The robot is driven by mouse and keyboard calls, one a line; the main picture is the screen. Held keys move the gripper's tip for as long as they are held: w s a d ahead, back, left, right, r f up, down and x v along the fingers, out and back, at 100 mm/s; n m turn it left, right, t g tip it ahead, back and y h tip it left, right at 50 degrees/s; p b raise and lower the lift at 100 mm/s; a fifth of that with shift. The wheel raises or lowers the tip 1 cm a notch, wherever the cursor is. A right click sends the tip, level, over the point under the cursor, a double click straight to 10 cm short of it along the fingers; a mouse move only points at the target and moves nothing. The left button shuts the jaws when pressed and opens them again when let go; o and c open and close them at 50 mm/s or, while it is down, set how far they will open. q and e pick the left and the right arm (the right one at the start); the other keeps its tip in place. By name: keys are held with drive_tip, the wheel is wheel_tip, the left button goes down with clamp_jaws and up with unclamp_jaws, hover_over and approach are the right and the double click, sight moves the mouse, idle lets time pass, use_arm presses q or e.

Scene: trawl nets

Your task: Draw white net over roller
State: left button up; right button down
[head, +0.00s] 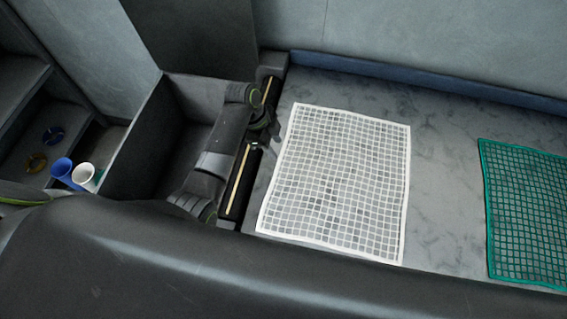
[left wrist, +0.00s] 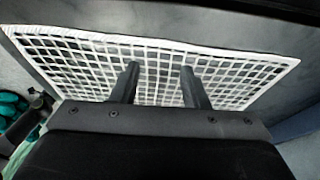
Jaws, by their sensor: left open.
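The white net (head: 335,185) lies flat on the grey surface in the middle of the head view. A dark roller (head: 236,196) with a pale yellow stripe runs along the left of the net, partly hidden by my left arm. My left gripper (head: 274,132) is by the roller and the net's left edge, small and dark in the head view. In the left wrist view the two fingers (left wrist: 160,72) are apart with nothing between them, and the white net (left wrist: 235,72) spreads behind them. Contact with the net cannot be told. My right gripper is not in view.
A green net (head: 527,215) lies at the right. An open dark bin (head: 128,160) stands left of the roller. Blue (head: 61,169) and white (head: 84,176) cups stand further left. A blue ledge (head: 430,82) edges the back. Bare surface lies between the nets.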

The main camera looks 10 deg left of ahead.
sight(283, 161)
use_arm(q)
drive_tip(key=b+x, duration=0.3)
drive_tip(key=x, duration=0.1)
drive_tip(key=shift+s+f, duration=0.1)
drive_tip(key=shift+f, duration=0.05)
drive_tip(key=shift+d+f+b, duration=0.25)
drive_tip(key=shift+f+b, duration=0.2)
drive_tip(key=shift+f, duration=0.1)
drive_tip(key=shift+c, duration=0.2)
drive_tip(key=shift+f, duration=0.1)
clamp_jaws()
wheel_tip(283, 161, up, 7)
drive_tip(key=p, duration=0.8)
